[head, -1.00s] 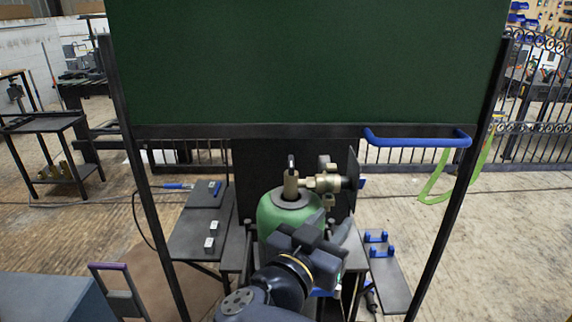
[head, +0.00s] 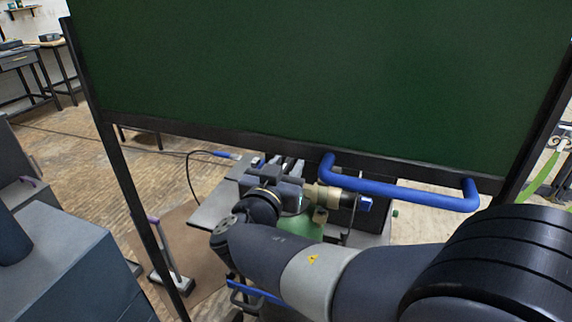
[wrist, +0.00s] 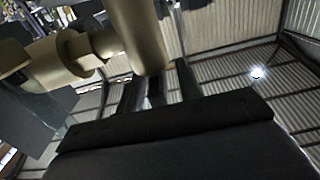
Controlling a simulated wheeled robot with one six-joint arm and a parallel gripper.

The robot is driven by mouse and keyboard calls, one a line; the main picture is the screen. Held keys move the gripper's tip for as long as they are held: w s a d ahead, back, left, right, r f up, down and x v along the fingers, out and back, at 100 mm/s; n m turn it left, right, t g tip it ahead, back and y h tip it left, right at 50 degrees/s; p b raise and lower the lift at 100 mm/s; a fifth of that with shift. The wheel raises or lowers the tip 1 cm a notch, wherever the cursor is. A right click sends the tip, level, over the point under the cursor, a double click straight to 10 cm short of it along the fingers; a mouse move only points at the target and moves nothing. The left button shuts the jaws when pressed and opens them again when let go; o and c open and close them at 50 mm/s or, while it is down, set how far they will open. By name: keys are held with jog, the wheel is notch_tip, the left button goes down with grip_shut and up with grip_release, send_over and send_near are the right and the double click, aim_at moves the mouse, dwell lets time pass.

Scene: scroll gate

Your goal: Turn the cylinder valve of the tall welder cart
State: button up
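The green gas cylinder (head: 300,230) stands upright on the welder cart, largely hidden behind my arm. Its brass valve (head: 326,196) shows just right of my gripper, with a blue-ended fitting on its right. In the wrist view the brass valve body (wrist: 138,35) fills the upper middle, with a side branch to the left. My gripper (head: 291,165) is at the valve top; its two fingers (wrist: 158,88) stand apart. A dark piece, perhaps the valve handle, shows between them beneath the brass. Contact with it cannot be made out.
A big dark green panel (head: 320,80) in a black frame hangs over the cart. Grey cabinets (head: 60,260) stand at the left. Open floor (head: 65,150) lies at the back left.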

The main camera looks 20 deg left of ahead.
jog(key=shift+c, duration=0.2)
grip_shut()
jog(key=shift+f+b, duration=0.1)
jog(key=shift+b, duration=0.2)
jog(key=b, duration=0.3)
jog(key=shift+f+y, duration=0.25)
jog(key=shift+y, duration=0.15)
jog(key=n+y+b, duration=0.2)
jog(key=b, duration=0.3)
jog(key=shift+d+b, duration=0.1)
jog(key=shift+b, duration=0.25)
jog(key=shift+r+n+y+b, duration=0.1)
jog(key=shift+n+y+b, duration=0.2)
jog(key=shift+y+b, duration=0.4)
jog(key=shift+r+b, duration=0.2)
jog(key=shift+b, duration=0.2)
jog(key=shift+o, duration=0.2)
grip_release()
